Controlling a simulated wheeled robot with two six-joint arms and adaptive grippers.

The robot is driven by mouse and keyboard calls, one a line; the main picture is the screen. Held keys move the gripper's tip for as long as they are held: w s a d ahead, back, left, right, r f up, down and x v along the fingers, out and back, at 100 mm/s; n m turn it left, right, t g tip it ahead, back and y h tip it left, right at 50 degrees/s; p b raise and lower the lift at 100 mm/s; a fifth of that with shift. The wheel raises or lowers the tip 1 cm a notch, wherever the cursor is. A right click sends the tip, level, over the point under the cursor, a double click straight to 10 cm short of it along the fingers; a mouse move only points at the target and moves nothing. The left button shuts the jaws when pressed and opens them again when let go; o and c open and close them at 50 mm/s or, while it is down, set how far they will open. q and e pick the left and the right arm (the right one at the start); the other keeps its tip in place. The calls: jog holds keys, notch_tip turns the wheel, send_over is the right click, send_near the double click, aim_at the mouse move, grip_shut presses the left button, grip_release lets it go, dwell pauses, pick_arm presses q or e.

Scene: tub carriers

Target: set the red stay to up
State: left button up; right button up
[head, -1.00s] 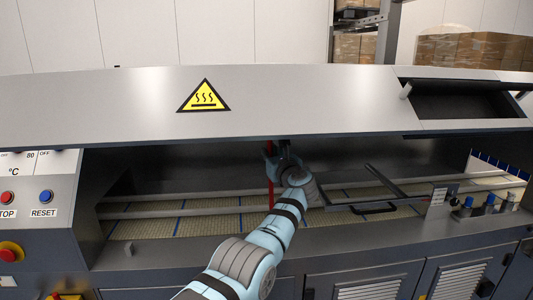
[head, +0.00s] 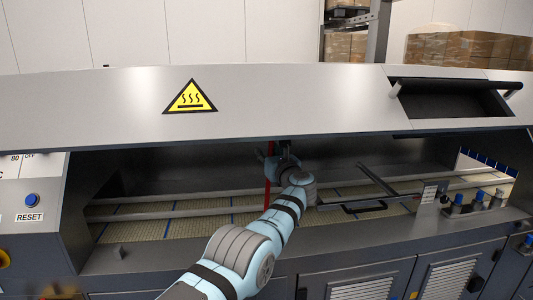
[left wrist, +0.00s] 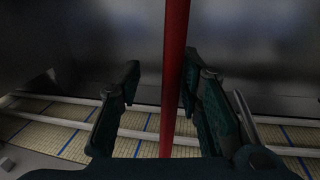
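The red stay (head: 268,180) is a thin red rod under the raised grey lid (head: 300,105) of the machine. It looks close to upright, and its top is hidden by my gripper and the lid's edge. In the left wrist view the stay (left wrist: 174,75) runs up between the two fingers, nearer the right finger. My left gripper (head: 272,158) is at the stay's upper part, just below the lid's front edge. Its fingers (left wrist: 160,95) are apart, with a clear gap left of the rod. I cannot tell whether the right finger touches it. My right gripper is out of view.
Metal rails (head: 170,212) and a woven conveyor bed (head: 145,230) run beneath the lid. A dark frame with a handle (head: 365,208) lies right of my arm. Blue-topped fittings (head: 478,200) stand further right. A RESET button (head: 32,200) is on the left panel.

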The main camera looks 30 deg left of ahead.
pick_arm(q)
jog(key=shift+f, duration=0.1)
jog(key=shift+s+d, duration=0.35)
jog(key=shift+d, duration=0.05)
jog(key=v, duration=1.1)
